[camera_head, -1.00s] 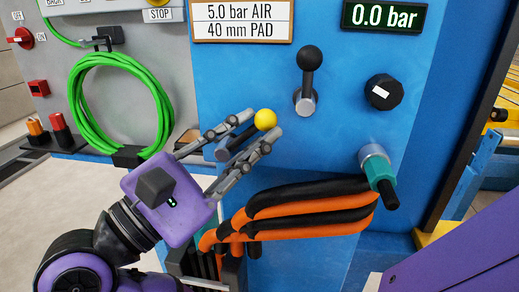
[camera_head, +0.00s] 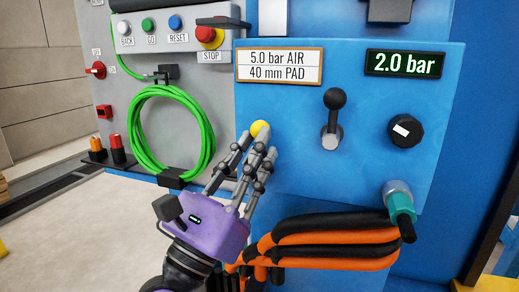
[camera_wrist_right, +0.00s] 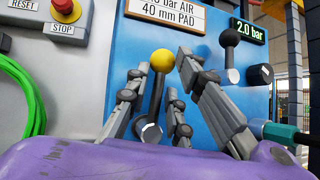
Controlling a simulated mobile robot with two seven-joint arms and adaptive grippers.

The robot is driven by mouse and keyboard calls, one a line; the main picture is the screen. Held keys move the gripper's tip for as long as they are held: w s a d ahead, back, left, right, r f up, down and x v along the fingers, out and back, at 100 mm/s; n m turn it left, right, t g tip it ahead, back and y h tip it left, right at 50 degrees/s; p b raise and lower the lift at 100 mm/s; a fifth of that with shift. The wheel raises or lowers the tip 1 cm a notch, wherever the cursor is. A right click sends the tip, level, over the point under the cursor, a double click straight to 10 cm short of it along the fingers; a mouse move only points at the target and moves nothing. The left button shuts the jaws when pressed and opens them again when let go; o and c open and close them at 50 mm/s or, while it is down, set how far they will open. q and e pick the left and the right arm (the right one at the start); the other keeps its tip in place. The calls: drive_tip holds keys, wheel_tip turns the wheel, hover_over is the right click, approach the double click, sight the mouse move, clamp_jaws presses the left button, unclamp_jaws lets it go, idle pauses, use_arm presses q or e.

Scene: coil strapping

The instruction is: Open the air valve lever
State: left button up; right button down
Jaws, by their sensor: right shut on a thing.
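The air valve lever, with its yellow ball knob (camera_head: 261,128), is on the blue panel below the white label sign. In the right wrist view the lever (camera_wrist_right: 155,98) stands nearly upright, leaning slightly right, with the knob on top. My right gripper (camera_head: 259,148) is shut on the lever, its fingers on both sides just below the knob. In the head view the fingers hide most of the shaft. The pressure display (camera_head: 404,64) reads 2.0 bar. My left gripper is not in view.
A black-knobbed lever (camera_head: 333,115) and a black dial (camera_head: 405,130) sit to the right on the panel. Black and orange hoses (camera_head: 330,240) run below. A coiled green hose (camera_head: 140,135) and a red stop button (camera_head: 208,33) are to the left.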

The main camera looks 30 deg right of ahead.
drive_tip(key=shift+w+a+r+n+t+y+p, duration=0.1)
drive_tip(key=shift+w+a+n+t+y+p, duration=0.05)
drive_tip(key=shift+n+t, duration=0.45)
drive_tip(key=shift+w+a+r+n+t+y+p, duration=0.1)
drive_tip(key=shift+n+t+y+p, duration=0.05)
drive_tip(key=shift+n+t, duration=0.4)
drive_tip(key=c, duration=1.9)
unclamp_jaws()
drive_tip(key=shift+o, duration=0.5)
drive_tip(key=shift+w+f, duration=0.1)
drive_tip(key=shift+w, duration=0.05)
